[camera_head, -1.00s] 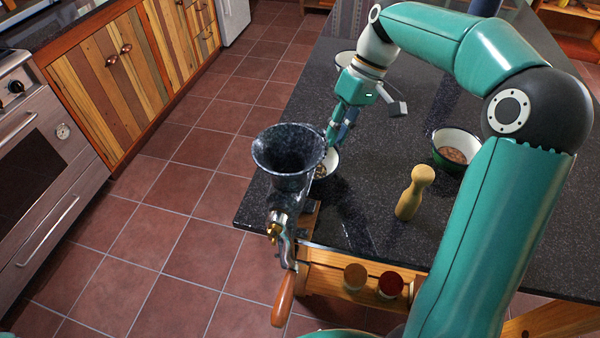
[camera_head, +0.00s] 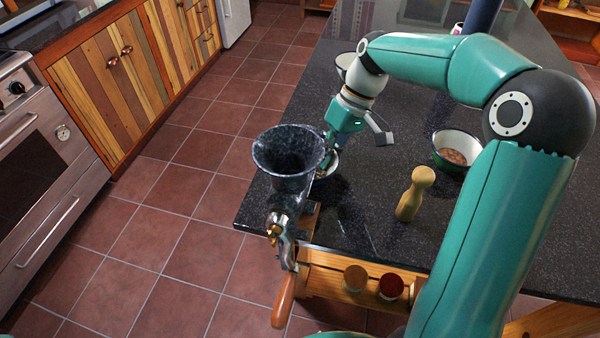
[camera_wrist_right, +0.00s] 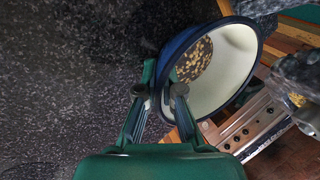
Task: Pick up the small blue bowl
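The small blue bowl (camera_wrist_right: 228,88) is dark blue outside and white inside, with brown and pale pieces in it. In the wrist view its mouth faces the camera at a slant. In the head view only a pale part of the bowl (camera_head: 331,165) shows, behind the grinder. My right gripper (camera_wrist_right: 162,75) is at the bowl's near rim, one finger outside the wall and the other in front of the white inside. The fingertips are close together; whether they press on the rim is unclear. In the head view the gripper's tips are mostly hidden. My left gripper is not in view.
A dark speckled grinder (camera_head: 288,165) with a wide funnel stands at the counter's left edge, close to the gripper. A wooden mill (camera_head: 414,194) and a green-white bowl (camera_head: 455,150) stand to the right. A white bowl (camera_head: 345,64) is behind my wrist. Dark counter (camera_head: 300,102) lies clear beyond.

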